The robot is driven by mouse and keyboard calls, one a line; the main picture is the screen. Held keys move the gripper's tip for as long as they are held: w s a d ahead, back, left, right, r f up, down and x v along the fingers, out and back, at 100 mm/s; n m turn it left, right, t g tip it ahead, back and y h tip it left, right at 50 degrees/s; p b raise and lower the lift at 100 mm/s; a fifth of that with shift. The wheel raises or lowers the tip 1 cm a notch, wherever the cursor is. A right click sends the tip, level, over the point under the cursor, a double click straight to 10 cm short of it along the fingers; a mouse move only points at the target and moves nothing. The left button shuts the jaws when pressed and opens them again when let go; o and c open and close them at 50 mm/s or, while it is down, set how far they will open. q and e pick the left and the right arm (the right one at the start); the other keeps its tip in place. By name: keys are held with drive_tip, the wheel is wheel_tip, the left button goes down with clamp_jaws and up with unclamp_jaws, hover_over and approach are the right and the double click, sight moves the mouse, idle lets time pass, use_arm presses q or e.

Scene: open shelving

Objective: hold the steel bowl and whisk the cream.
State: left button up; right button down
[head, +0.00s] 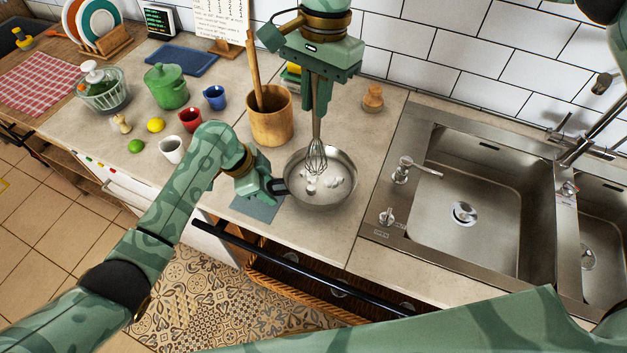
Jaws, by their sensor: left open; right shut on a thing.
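The steel bowl (345,192) stands on the counter left of the sink, with white cream (325,185) in it and a dark handle on its left side. My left gripper (268,190) is open at the handle, with its fingers close around or beside it; I cannot tell whether they touch it. My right gripper (318,84) comes down from above and is shut on the whisk (317,150). The whisk is upright, its wire head inside the bowl at the cream. Whether the wires touch the bottom is unclear.
A wooden utensil crock (266,122) stands just behind and left of the bowl. A wooden item (373,97) stands behind right. Cups, including a white cup (172,150), and a green pot (168,90) are left. The sink (470,215) is right.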

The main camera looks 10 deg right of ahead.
use_arm(q)
drive_tip(key=v, duration=1.1)
drive_tip(key=shift+r, duration=0.35)
drive_tip(key=shift+a, duration=0.1)
